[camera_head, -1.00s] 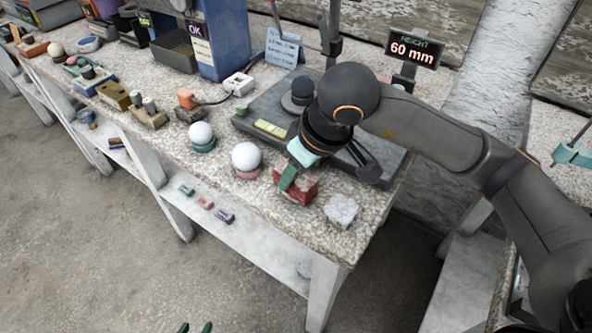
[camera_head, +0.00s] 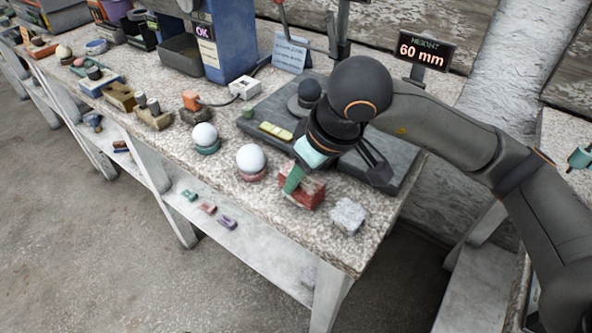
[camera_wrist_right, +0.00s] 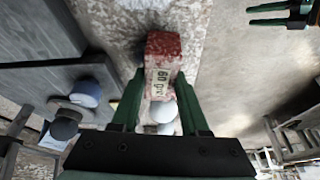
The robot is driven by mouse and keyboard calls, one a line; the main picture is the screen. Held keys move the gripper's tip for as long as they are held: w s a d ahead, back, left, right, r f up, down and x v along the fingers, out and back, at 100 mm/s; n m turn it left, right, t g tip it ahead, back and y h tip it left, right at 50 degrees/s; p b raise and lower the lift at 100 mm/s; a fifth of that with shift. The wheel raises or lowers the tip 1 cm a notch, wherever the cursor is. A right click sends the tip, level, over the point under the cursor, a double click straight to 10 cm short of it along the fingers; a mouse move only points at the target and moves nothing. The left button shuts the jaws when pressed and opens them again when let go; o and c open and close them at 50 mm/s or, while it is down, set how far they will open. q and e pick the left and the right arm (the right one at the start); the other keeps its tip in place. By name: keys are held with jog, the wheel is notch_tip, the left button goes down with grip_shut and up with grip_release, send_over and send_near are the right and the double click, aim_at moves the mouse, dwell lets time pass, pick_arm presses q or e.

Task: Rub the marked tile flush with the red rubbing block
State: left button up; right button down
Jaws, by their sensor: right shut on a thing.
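The red rubbing block (camera_head: 311,196) is at the bench's front right, with a pale label reading 60 grit that shows in the right wrist view (camera_wrist_right: 162,47). My right gripper (camera_head: 291,186) is shut on it, with green fingers on either side. I cannot tell whether the block touches the bench top. A short pale yellow-green strip (camera_head: 275,131) lies on the dark slab (camera_head: 262,114) behind. I cannot make out which piece is the marked tile. What appears to be my left gripper (camera_wrist_right: 268,14) shows at the wrist view's upper right, fingers apart and empty.
A rough grey-white block (camera_head: 348,215) stands just right of the red block, near the bench edge. Two white spheres (camera_head: 251,158) (camera_head: 204,134) on coloured rings stand to the left. A display (camera_head: 421,51) reads 60 mm. The lower shelf holds several small coloured pieces (camera_head: 208,208).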

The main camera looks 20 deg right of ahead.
jog(key=shift+s+d+b, duration=0.2)
jog(key=shift+s+d, duration=0.1)
jog(key=shift+s, duration=0.2)
jog(key=shift+s+d+b, duration=0.2)
jog(key=shift+s+d, duration=0.05)
jog(key=shift+s, duration=0.2)
jog(key=shift+f, duration=0.15)
jog(key=shift+w+a, duration=0.1)
jog(key=shift+w+a+b, duration=0.5)
jog(key=shift+w, duration=0.4)
jog(key=shift+w+a+b, duration=0.45)
jog(key=shift+w+a, duration=0.05)
jog(key=shift+w, duration=0.4)
jog(key=shift+s+d+f+b, duration=0.15)
jog(key=shift+s+d+b, duration=0.3)
jog(key=shift+s, duration=0.4)
jog(key=shift+s+d, duration=0.35)
jog(key=shift+s, duration=0.35)
jog(key=shift+s+d, duration=0.3)
jog(key=shift+s, duration=0.2)
